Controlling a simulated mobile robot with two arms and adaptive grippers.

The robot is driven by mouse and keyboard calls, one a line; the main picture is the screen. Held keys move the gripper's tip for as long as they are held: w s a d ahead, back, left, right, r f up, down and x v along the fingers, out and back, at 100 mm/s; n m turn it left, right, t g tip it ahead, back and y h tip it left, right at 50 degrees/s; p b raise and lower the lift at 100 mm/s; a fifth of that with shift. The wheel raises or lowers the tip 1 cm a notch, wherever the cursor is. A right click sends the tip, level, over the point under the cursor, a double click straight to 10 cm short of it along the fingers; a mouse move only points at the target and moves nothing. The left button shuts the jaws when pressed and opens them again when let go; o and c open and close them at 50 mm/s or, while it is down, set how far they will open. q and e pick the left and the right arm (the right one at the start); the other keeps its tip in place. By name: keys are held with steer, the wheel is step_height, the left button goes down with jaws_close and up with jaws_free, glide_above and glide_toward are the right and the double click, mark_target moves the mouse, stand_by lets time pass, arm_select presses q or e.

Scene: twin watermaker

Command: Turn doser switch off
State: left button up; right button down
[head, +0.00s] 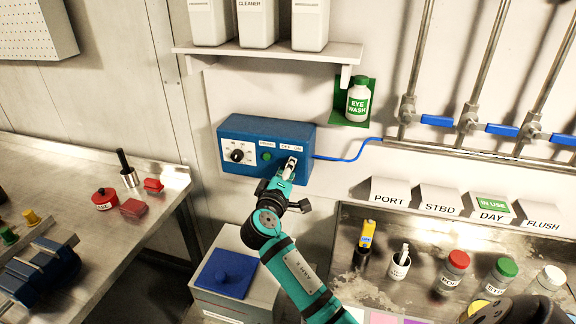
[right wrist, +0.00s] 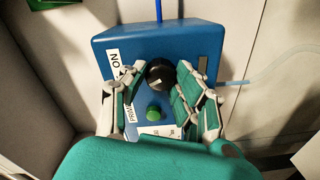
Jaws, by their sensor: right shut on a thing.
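The doser is a blue box (head: 265,128) on the wall. Its white-scaled dial (head: 237,154) is at the left, a green button (head: 267,156) in the middle, and a switch (head: 292,161) at the right under OFF and ON labels. My right gripper (head: 288,170) is at the switch and covers part of it. In the right wrist view, the switch is a black knob (right wrist: 160,73) between the two fingers of my right gripper (right wrist: 157,84), which is shut on it. The ON label (right wrist: 115,62) shows beside it. The knob's exact setting is unclear. My left gripper is not in view.
A shelf with white bottles (head: 257,22) is above the doser. An eye wash bottle (head: 358,98) hangs to its right. Pipes with blue valve handles (head: 437,120) are at the right, above a tray (head: 430,235) of bottles. A workbench (head: 150,190) is at the left.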

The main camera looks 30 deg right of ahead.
steer(key=shift+n, duration=0.6)
steer(key=shift+f+p, duration=0.1)
steer(key=shift+p, duration=0.2)
steer(key=c, duration=1)
jaws_free()
steer(key=shift+a, duration=0.1)
steer(key=v, duration=1.2)
steer(key=shift+a, duration=0.1)
